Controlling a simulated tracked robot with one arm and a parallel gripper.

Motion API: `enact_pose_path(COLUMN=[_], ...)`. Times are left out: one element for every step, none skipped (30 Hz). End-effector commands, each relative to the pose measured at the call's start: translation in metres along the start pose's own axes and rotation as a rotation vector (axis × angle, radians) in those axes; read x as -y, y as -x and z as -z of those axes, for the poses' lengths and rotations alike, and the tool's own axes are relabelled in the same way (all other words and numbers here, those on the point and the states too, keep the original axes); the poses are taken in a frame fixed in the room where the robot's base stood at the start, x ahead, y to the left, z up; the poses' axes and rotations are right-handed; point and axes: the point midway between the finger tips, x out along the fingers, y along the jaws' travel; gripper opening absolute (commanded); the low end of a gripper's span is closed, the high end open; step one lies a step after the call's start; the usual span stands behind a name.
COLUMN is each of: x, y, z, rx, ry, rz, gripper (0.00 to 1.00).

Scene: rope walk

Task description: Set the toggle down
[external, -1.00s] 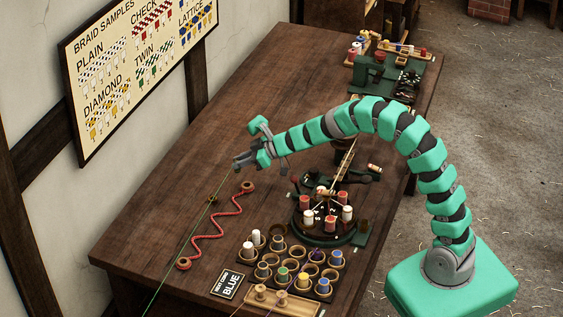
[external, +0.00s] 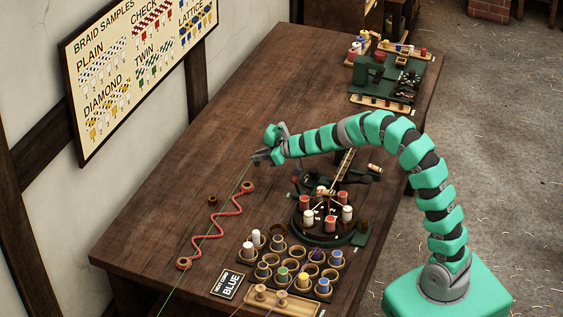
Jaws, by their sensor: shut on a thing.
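My gripper (external: 258,159) is above the table's left-middle part, just left of the braiding machine (external: 325,215). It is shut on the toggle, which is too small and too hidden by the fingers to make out. A taut green cord (external: 181,278) runs from the fingertips down and left, passing over the red wavy cord and off the table's near edge.
Bobbins in a dark holder (external: 289,267) and a "BLUE" card (external: 229,284) are at front. The wooden tabletop (external: 260,85) is clear behind.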

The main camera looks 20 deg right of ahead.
Motion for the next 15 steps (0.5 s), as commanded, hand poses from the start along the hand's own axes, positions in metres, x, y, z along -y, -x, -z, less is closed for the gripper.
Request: enact_pose_path(x=[0.000, 0.000, 0.000, 0.000, 0.000, 0.000, 0.000, 0.000, 0.000, 0.000, 0.000, 0.000, 0.000, 0.000, 0.000], y=[-0.002, -0.003, -0.003, -0.004, -0.004, -0.006, -0.008, -0.009, -0.012, -0.014, -0.015, -0.018, -0.019, -0.020, -0.020], z=[-0.004, -0.004, -0.005, -0.006, -0.008, -0.011, -0.014, -0.017, -0.021, -0.025, -0.028, -0.032, -0.034, -0.036, -0.037], rx=[-0.001, -0.001, -0.001, -0.001, -0.001, -0.001, -0.001, 0.000, 0.000, 0.000, 0.000, 0.000, 0.000, 0.000, 0.000], ry=[0.000, 0.000, 0.000, 0.000, 0.000, 0.000, 0.000, 0.000, 0.000, 0.000, 0.000, 0.000, 0.001, 0.002, 0.002], rz=[0.000, 0.000, 0.000, 0.000, 0.000, 0.000, 0.000, 0.000, 0.000, 0.000, 0.000, 0.000, 0.000, 0.000, 0.000], gripper=[0.00, 0.00, 0.00, 0.00, 0.00, 0.00, 0.00, 0.00, 0.00, 0.00, 0.00, 0.00, 0.00, 0.00, 0.00])
